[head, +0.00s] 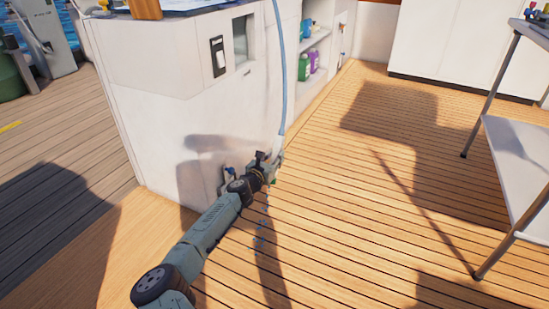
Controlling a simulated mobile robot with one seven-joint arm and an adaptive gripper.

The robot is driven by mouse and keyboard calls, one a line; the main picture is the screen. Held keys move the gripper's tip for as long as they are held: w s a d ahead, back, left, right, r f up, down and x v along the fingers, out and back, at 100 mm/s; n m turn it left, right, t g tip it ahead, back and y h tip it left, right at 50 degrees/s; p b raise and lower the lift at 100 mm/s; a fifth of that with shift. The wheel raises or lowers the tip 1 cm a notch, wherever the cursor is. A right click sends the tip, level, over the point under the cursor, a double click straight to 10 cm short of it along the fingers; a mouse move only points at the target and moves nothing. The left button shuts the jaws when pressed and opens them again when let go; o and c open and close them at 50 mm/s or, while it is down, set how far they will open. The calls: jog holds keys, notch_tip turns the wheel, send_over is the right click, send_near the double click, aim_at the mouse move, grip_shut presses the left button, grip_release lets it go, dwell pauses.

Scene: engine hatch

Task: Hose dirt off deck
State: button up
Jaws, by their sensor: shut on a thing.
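My gripper (266,168) is low over the wooden deck (350,235), near the right corner of the white cabinet. It is shut on the end of a pale blue hose (283,75), whose nozzle is largely hidden by the fingers. The hose hangs down from above, in front of the cabinet. Small blue water drops (261,232) fall below the gripper towards the deck. No clear patch of dirt can be told apart from the dark shadows on the planks.
The white cabinet (150,120) stands close to the left of my gripper, with shelves of bottles (306,64) behind. A metal table (515,150) stands at the right. The deck between them is open. A grey dock (50,180) lies at the left.

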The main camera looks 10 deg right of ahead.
aim_at(278, 142)
jog(key=shift+r, duration=0.2)
notch_tip(278, 142, up, 5)
jog(key=p, duration=0.4)
jog(key=shift+p, duration=0.4)
jog(key=shift+f, duration=0.15)
